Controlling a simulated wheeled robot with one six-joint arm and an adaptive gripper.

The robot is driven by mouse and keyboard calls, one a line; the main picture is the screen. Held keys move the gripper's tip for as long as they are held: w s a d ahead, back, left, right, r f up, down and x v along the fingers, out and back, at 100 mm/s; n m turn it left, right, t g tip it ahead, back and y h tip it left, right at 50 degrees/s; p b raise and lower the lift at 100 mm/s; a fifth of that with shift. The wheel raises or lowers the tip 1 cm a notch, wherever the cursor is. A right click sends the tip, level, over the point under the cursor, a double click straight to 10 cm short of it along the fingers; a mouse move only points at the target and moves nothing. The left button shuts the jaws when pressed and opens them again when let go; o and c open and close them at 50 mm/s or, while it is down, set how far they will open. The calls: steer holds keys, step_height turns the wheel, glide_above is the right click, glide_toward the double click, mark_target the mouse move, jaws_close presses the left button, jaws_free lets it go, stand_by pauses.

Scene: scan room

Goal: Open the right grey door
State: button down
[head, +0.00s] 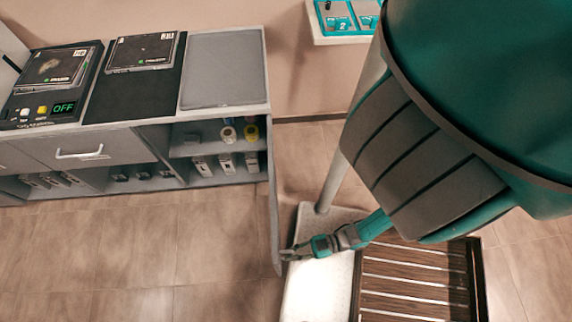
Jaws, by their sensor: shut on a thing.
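The right grey door (274,215) stands open at the right end of the grey cabinet. It is swung out from the front and seen almost edge-on. My gripper (287,254) reaches in from the right and is shut on the door near its free end, on its right-hand side. The handle itself is hidden or too small to make out. The opened compartment (207,143) shows a shelf with two round spools, one white and one yellow, and several light grey items below.
A drawer with a white handle (82,154) sits left of the opening. The cabinet top carries two dark devices and a grey pad (222,68). The floor left of the door is clear.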

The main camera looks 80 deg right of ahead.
steer(key=shift+d, duration=0.1)
steer(key=c, duration=1.2)
jaws_free()
steer(key=v, duration=1.2)
steer(key=w+a+r+m+h, duration=0.1)
steer(key=w+r, duration=0.3)
steer(key=r, duration=0.7)
steer(key=w+a+r+m+g+h, duration=0.1)
steer(key=w+r+h, duration=0.3)
steer(key=r, duration=0.7)
steer(key=w+a+r+m+h, duration=0.2)
steer(key=w+r, duration=0.3)
steer(key=r, duration=0.6)
steer(key=shift+m+g, duration=0.3)
steer(key=shift+m, duration=0.1)
